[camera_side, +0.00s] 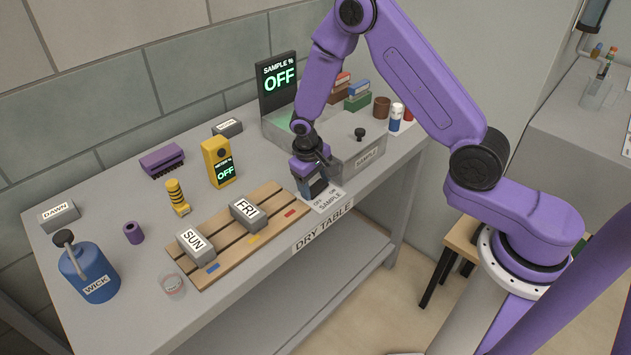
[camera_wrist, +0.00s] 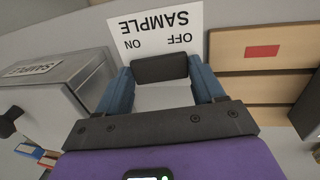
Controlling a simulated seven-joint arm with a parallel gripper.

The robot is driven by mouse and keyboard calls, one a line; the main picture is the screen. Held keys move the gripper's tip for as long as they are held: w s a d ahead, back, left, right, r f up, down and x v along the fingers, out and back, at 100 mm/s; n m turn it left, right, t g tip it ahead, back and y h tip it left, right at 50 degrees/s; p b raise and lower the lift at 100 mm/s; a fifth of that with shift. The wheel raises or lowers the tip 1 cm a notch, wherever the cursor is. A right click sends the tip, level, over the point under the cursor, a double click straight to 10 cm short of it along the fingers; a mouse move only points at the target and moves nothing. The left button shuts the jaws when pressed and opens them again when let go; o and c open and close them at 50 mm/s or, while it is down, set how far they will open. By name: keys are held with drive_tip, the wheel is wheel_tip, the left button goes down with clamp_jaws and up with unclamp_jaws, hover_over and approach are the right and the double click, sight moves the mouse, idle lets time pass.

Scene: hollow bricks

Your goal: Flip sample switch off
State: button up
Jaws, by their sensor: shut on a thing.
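The sample switch label (camera_side: 325,200) is a white plate marked SAMPLE, OFF and ON, at the front edge of the dry table. It shows upside down in the wrist view (camera_wrist: 158,22). My gripper (camera_side: 316,190) is low over this plate. In the wrist view its blue fingers (camera_wrist: 162,86) are shut on a dark block, which looks like the sample switch (camera_wrist: 160,68), close beside the OFF and ON words. I cannot tell which way the switch leans; the fingers hide it in the side view. The sample display (camera_side: 277,82) reads OFF in green.
A grey SAMPLE box (camera_side: 362,160) with a black knob stands right of my gripper. A slatted wooden rack (camera_side: 222,262) with SUN (camera_side: 189,243) and FRI (camera_side: 245,212) bricks lies left. A yellow meter (camera_side: 218,163) reads OFF. A blue WICK bottle (camera_side: 88,275) stands far left.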

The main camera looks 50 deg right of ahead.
drive_tip(key=o, duration=0.8)
drive_tip(key=shift+c, duration=0.2)
drive_tip(key=a+r, duration=0.3)
drive_tip(key=r, duration=1.4)
drive_tip(key=shift+a, duration=0.1)
drive_tip(key=s+a+r+n+y, duration=0.1)
drive_tip(key=s+a+r+n, duration=0.15)
drive_tip(key=s, duration=0.35)
drive_tip(key=s+a+r+n, duration=0.1)
drive_tip(key=s+n, duration=0.3)
drive_tip(key=s, duration=0.3)
drive_tip(key=s+d+n, duration=0.2)
drive_tip(key=s+n, duration=0.1)
drive_tip(key=s, duration=0.6)
drive_tip(key=s+d+n+y, duration=0.1)
drive_tip(key=s+d+n, duration=0.1)
drive_tip(key=s, duration=0.7)
drive_tip(key=shift+d+n+y, duration=0.3)
drive_tip(key=shift+n, duration=0.25)
